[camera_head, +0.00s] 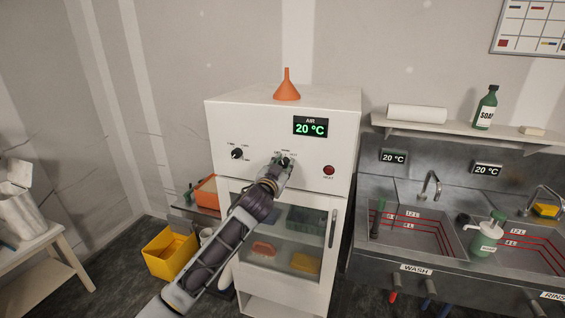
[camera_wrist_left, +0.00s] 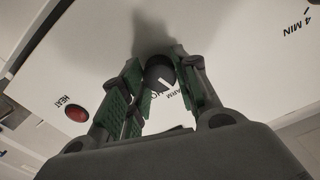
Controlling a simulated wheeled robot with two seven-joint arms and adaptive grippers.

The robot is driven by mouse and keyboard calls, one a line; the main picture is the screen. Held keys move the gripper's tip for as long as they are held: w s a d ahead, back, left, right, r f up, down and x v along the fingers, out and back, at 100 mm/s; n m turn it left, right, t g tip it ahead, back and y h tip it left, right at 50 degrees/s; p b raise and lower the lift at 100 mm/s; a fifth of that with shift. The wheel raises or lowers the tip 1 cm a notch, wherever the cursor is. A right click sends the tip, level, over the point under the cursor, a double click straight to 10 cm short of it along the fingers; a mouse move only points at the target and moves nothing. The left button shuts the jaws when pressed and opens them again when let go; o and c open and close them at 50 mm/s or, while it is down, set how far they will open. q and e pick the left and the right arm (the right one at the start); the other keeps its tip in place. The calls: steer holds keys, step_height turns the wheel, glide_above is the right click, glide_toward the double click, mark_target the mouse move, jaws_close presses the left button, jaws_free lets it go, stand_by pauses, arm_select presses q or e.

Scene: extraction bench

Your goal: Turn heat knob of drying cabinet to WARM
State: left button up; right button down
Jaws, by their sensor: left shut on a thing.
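The knob's white pointer mark faces the lower part of the picture, close to the partly hidden WARM lettering (camera_wrist_left: 174,89). My right gripper is not in view.
A second knob (camera_head: 237,153) is left on the panel; a red HEAT lamp (camera_head: 329,170) is right. The glass door (camera_head: 262,230) is below my arm. A sink bench (camera_head: 400,262) stands right, a yellow bin (camera_head: 170,262) left.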

arm_select(q)
steer(key=shift+m+p, duration=0.7)
steer(key=shift+m, duration=0.9)
steer(key=o, duration=1)
steer(key=shift+s, duration=0.1)
steer(key=shift+s, duration=0.1)
steer(key=shift+v, duration=5.85)
